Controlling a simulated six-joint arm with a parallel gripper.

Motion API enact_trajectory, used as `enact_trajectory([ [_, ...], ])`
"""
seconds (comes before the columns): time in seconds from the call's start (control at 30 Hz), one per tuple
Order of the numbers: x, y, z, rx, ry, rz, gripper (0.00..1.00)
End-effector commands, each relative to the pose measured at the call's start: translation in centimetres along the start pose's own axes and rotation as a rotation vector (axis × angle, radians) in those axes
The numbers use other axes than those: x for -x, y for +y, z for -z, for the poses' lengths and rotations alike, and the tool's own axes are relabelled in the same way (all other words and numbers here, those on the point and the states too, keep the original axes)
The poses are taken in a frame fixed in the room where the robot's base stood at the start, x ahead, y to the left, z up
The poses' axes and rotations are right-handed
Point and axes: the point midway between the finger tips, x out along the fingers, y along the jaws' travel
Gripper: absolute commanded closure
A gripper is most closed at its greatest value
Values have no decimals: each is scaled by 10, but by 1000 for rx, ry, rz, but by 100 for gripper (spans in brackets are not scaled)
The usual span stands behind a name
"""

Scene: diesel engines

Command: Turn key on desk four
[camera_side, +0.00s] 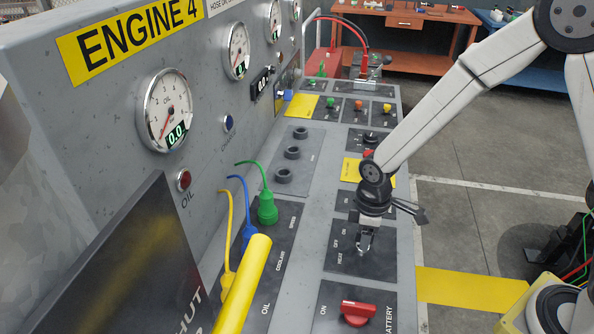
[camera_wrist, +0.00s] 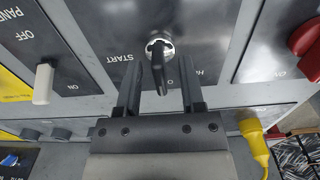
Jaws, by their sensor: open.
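Desk four (camera_side: 322,205) is the grey console under the yellow "ENGINE 4" sign (camera_side: 128,38). In the wrist view, the black key (camera_wrist: 157,68) sits in a silver round collar on a dark panel (camera_wrist: 108,28) marked "START". My gripper (camera_wrist: 160,88) is open, with one finger on each side of the key's lower end and visible space between. In the side view, my gripper (camera_side: 366,242) points down over the panel marked "HEAT" (camera_side: 345,262). The key cannot be told apart from the fingers there. Whether the fingertips are level with the key is unclear.
A red battery switch (camera_side: 356,313) is nearer the camera; it also shows in the wrist view (camera_wrist: 305,48). A white toggle (camera_wrist: 43,83) is left of the key. Green (camera_side: 267,208), blue (camera_side: 248,232) and yellow (camera_side: 226,285) plugs stand left.

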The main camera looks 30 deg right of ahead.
Motion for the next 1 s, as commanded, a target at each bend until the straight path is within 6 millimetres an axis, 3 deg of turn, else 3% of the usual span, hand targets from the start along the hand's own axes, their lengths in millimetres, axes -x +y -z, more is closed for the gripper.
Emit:
enact_trajectory([
  [0.37, 11, 0, 1, 0, 2, -1, 50],
  [1.0, 74, 0, 0, 0, 2, -1, 50],
])
